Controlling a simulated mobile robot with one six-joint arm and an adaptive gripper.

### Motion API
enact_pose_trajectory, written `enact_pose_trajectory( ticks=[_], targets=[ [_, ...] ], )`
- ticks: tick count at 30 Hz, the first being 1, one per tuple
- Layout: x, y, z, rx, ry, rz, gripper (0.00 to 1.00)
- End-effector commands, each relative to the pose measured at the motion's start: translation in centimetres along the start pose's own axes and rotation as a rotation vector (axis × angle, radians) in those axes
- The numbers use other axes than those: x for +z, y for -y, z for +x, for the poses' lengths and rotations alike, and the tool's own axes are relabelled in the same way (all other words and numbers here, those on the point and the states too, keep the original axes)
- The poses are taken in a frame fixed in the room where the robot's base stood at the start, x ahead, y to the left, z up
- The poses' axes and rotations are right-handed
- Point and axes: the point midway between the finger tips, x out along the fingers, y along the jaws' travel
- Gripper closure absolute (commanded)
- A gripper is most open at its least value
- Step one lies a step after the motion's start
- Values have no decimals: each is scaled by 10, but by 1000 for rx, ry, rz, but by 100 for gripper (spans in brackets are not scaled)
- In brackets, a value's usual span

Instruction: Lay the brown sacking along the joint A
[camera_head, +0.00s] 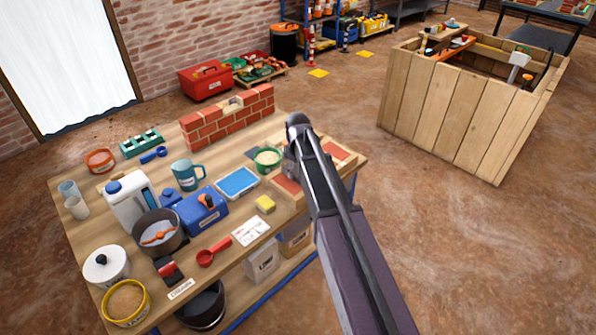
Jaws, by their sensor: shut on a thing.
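A low red brick wall (225,122) stands at the back of the wooden workbench (125,180). Its top course dips in the middle, where a small beige piece (232,104) sits. No letter marking joint A can be read. My gripper (291,168) is low over the bench's right end, right of the wall and apart from it. My arm hides most of it. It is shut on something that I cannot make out. I cannot pick out the brown sacking for sure.
A green tub (267,160), a blue tray (237,183), a yellow sponge (265,204) and a tray with red pieces (287,187) lie near my gripper. A wooden crate (450,110) stands on the floor at right.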

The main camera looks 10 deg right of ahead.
Motion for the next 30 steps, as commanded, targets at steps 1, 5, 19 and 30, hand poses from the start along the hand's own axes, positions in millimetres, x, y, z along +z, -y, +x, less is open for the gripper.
enact_pose_trajectory(
  ticks=[1, 5, 19, 30],
  targets=[
    [0, 0, 1, 0, 0, 0, 59],
    [0, 0, 1, 0, 0, 0, 9],
    [0, 0, 1, 0, 0, 0, 0],
    [0, 0, -12, 0, 0, 0, 0]
  ],
)
